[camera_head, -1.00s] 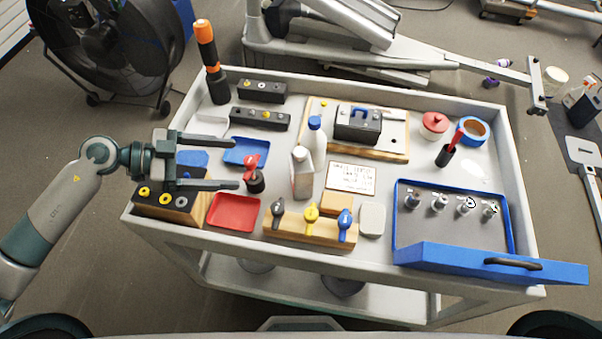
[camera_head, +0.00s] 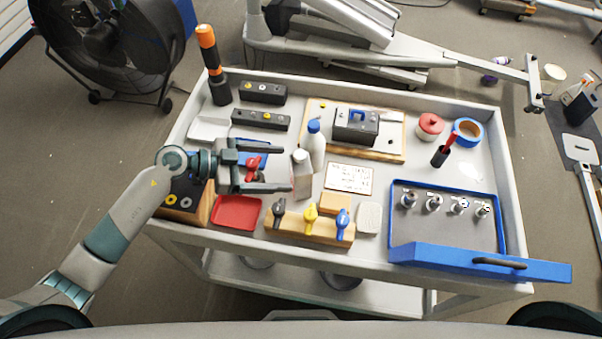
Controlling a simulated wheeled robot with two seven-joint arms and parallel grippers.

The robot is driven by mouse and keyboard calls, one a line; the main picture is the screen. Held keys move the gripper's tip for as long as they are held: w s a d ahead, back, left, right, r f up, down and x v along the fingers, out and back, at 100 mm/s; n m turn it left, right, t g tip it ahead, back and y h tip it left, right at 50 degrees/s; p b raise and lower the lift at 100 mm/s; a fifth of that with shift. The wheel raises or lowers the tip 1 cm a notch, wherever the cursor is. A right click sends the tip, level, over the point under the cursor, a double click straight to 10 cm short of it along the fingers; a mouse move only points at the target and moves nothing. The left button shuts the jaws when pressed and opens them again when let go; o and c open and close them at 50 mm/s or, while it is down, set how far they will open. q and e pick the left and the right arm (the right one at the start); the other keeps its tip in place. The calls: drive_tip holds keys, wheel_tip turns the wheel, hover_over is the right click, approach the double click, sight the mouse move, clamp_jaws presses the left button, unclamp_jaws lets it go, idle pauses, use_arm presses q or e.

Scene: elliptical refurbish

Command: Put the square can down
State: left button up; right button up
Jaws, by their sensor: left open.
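A pale square can (camera_head: 302,180) stands upright on the cart top, left of the middle, just in front of a white bottle with a blue cap (camera_head: 315,145). My left gripper (camera_head: 287,168) comes in from the left with its two fingers apart and pointing right. Its fingertips are close to the can's left side in the picture. I see nothing held between them; a red-handled tool (camera_head: 252,165) shows between the fingers, seemingly below them. I cannot tell whether the fingers touch the can. My right gripper is not in view.
The cart (camera_head: 480,110) has a raised rim. A red tray (camera_head: 237,212) lies in front of the gripper; a blue tray (camera_head: 243,142) is partly hidden behind it. A wooden block with coloured knobs (camera_head: 310,228) stands in front of the can. A label card (camera_head: 350,177) lies right.

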sight(291, 166)
use_arm(q)
drive_tip(key=p+x, duration=0.1)
drive_tip(key=x, duration=0.1)
drive_tip(key=p+x, duration=0.1)
drive_tip(key=x, duration=0.1)
drive_tip(key=shift+w+d, duration=0.2)
drive_tip(key=shift+w, duration=0.25)
drive_tip(key=shift+d+f, duration=0.25)
drive_tip(key=shift+d, duration=0.05)
clamp_jaws()
